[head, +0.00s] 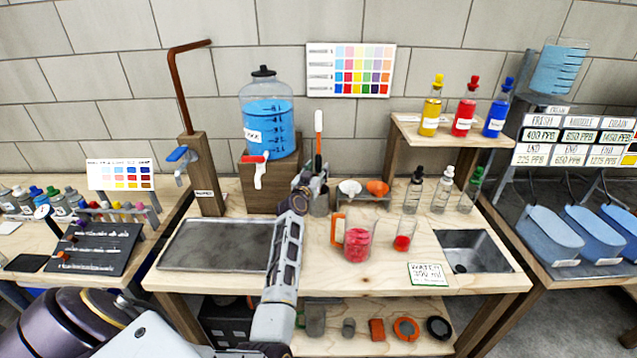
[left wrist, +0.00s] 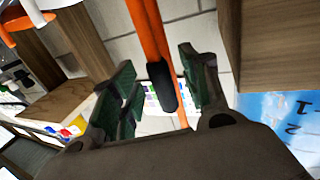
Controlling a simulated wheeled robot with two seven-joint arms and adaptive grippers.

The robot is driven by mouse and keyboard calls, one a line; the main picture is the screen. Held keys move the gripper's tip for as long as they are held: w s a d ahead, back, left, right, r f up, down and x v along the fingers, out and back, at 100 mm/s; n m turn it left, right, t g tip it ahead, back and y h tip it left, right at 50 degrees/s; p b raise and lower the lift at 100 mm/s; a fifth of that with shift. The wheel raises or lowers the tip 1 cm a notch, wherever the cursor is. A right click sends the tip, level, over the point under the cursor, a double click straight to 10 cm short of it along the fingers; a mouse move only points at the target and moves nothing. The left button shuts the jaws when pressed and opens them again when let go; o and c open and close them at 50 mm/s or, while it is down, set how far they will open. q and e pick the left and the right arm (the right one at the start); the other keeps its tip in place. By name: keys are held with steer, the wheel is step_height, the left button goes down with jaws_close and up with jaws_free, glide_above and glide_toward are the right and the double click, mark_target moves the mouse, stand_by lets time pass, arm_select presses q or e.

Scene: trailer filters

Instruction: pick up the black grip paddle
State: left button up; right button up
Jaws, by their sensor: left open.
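The black grip paddle shows in the left wrist view as a black grip (left wrist: 162,88) on a thick orange shaft. My left gripper (left wrist: 163,85) is open, with its green-padded fingers on either side of the black grip. No hold on the grip shows. In the head view my left gripper (head: 312,182) is at the grey cup (head: 319,203) on the worktable and hides the black grip there. A white-handled paddle (head: 318,122) with an orange-red shaft stands upright at the same cup. A thinner orange shaft shows behind the grip in the left wrist view. My right gripper is not in view.
A blue water jar (head: 267,112) on a wooden stand is close on the left. White and orange funnels (head: 377,188) are close on the right. A red-filled pitcher (head: 356,240) and a beaker (head: 404,232) stand in front, beside my left arm. A bottle shelf (head: 450,131) is at the right.

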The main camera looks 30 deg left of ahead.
arm_select(q)
steer(key=shift+w+a, duration=0.1)
steer(key=shift+w, duration=0.1)
stand_by(0.4)
jaws_close()
steer(key=shift+r, duration=0.1)
stand_by(0.3)
